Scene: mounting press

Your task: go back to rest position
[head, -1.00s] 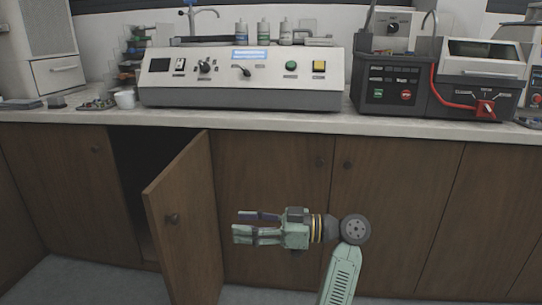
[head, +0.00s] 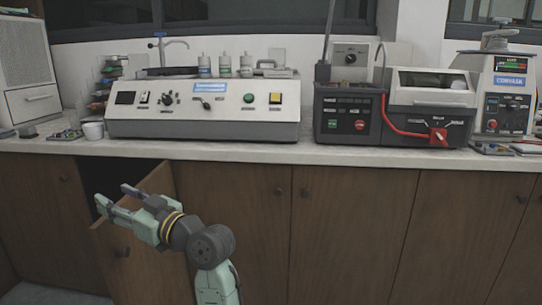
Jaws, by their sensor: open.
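My gripper (head: 112,198) is in the lower left of the head view, pointing left and a little up. Its two fingers are apart and nothing is between them. It is in front of the upper part of an open cabinet door (head: 140,262) and hides some of it; I cannot tell whether they touch.
The worktop (head: 270,153) runs across above the cabinets. On it stand a beige control unit (head: 225,128), a dark machine with a red hose (head: 345,125) and a white press (head: 505,85) at right. A white cup (head: 93,130) is near the left.

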